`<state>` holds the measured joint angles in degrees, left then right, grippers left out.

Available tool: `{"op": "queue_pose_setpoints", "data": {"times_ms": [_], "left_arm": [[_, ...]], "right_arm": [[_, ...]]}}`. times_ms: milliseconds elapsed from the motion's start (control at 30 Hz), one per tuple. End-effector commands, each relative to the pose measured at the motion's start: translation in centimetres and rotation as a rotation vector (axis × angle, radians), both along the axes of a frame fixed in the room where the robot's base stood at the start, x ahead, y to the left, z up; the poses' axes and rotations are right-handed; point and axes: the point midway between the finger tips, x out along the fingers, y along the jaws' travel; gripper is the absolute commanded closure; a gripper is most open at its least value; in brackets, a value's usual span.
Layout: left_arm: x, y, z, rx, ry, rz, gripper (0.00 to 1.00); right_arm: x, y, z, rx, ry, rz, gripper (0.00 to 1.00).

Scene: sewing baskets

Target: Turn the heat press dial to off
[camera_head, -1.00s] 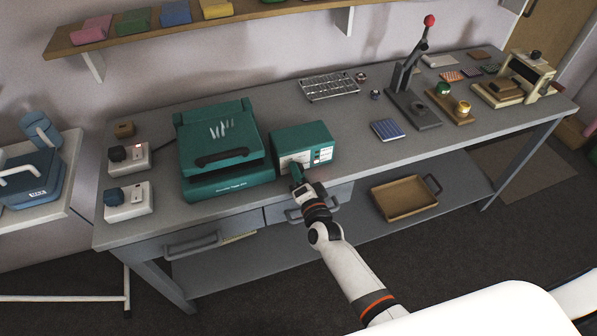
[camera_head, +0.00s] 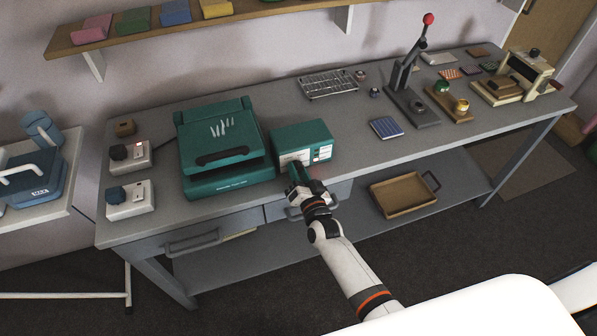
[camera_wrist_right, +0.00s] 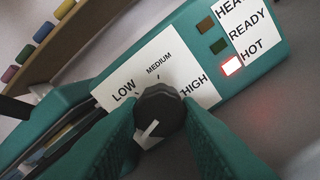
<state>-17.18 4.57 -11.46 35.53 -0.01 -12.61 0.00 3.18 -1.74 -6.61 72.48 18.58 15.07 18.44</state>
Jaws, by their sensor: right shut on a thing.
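The green heat press (camera_head: 222,152) stands on the grey bench, lid down, with its green control box (camera_head: 302,137) to its right. In the right wrist view the dark dial (camera_wrist_right: 160,110) sits on a white plate marked LOW, MEDIUM and HIGH. Its white pointer mark aims down and left, away from those three words; any label there is hidden. My right gripper (camera_head: 296,172) is at the box front, its green fingers shut on the dial from both sides. The HOT lamp (camera_wrist_right: 231,66) glows red; the READY lamp (camera_wrist_right: 218,46) is dark. My left gripper is out of view.
Two white switch boxes (camera_head: 130,155) stand left of the press, one with a red light. A blue patterned pad (camera_head: 386,127) lies right of the control box, and a lever press (camera_head: 408,95) stands beyond. A tan tray (camera_head: 403,194) rests on the lower shelf.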

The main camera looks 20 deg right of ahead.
Motion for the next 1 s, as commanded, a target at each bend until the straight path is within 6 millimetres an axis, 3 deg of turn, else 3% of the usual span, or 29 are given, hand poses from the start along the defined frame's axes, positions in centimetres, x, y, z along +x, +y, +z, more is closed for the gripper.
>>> {"op": "queue_pose_setpoints", "data": {"times_ms": [233,267,400,767,1000], "left_arm": [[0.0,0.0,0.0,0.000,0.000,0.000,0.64],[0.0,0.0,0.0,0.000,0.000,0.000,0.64],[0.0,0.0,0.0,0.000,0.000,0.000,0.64],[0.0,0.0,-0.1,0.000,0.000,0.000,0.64],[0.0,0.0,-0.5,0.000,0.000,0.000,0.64]], "right_arm": [[-0.1,0.0,-0.2,-0.004,0.005,0.001,0.93],[-0.1,0.0,-0.2,-0.004,0.005,0.001,0.67],[-0.1,0.0,-0.2,-0.003,0.004,0.001,0.48],[-0.7,0.0,-0.1,-0.001,0.002,0.000,0.48],[-5.0,-0.2,-0.3,-0.002,0.005,0.000,0.48]]}}
